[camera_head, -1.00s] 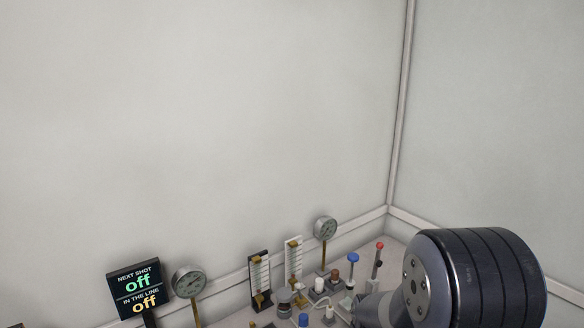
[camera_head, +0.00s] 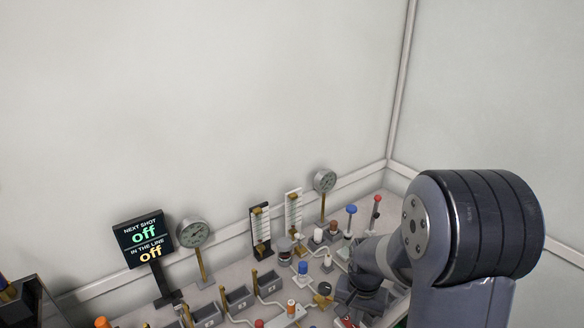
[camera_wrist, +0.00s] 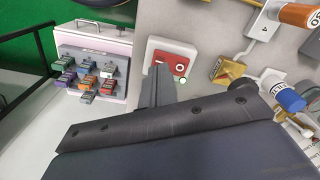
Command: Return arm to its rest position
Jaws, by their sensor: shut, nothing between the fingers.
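My arm (camera_head: 470,225) stands at the right of the head view, bent downward over the bench. My gripper shows in the wrist view (camera_wrist: 157,88), with its dark fingers together and nothing held. A red and white switch box (camera_wrist: 180,62) lies just beyond the fingertips in that view. I cannot tell whether they touch it. In the head view the fingertips cannot be made out clearly.
The bench holds a sign reading "off" twice (camera_head: 143,238), a gauge (camera_head: 194,233), a second gauge (camera_head: 324,181) and several small valves and knobs. The wrist view shows a rack of coloured blocks (camera_wrist: 92,75). Bare walls enclose the back and right.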

